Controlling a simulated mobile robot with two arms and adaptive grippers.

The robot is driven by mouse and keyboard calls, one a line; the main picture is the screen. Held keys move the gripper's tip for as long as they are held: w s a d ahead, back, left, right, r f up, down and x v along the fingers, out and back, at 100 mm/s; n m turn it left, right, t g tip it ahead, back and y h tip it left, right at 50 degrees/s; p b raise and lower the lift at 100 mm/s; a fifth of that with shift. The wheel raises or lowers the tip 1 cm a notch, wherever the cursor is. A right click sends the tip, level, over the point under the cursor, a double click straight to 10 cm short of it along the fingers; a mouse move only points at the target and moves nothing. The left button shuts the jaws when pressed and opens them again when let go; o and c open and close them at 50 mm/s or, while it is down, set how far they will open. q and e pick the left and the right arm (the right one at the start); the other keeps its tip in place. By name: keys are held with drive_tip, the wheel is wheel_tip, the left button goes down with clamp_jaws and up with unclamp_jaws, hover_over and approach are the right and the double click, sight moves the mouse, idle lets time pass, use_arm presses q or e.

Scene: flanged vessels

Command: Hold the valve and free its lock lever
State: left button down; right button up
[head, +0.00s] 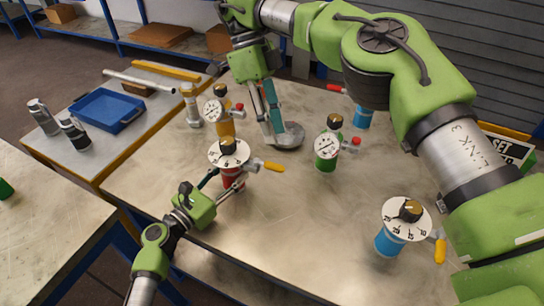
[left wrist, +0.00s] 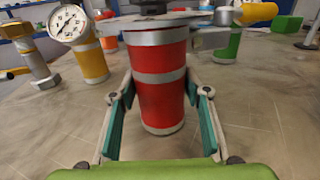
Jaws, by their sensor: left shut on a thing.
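The red valve (head: 232,180) stands upright on the table, with a white dial (head: 229,152), a dark knob on top and a yellow-orange lever (head: 268,166) pointing right. My left gripper (head: 218,184) is shut on its red body. The left wrist view shows the red body (left wrist: 158,85) between the two teal-padded fingers (left wrist: 162,110); the dial's top is cut off there. My right gripper (head: 268,115) points down behind the red valve, apart from it, beside a grey metal disc (head: 291,135). Its fingers overlap in view, so its opening is unclear.
A yellow vessel with gauge (head: 224,128), a green one with gauge (head: 326,160), a blue one with dial (head: 388,242) and another blue one (head: 363,118) stand around. A metal post (head: 191,108) is at back left. The front table area is bare.

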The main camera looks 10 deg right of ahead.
idle(0.6)
use_arm(q)
drive_tip(key=c, duration=1.1)
unclamp_jaws()
drive_tip(key=shift+o, duration=0.2)
drive_tip(key=v, duration=1.2)
drive_tip(key=shift+w, duration=0.1)
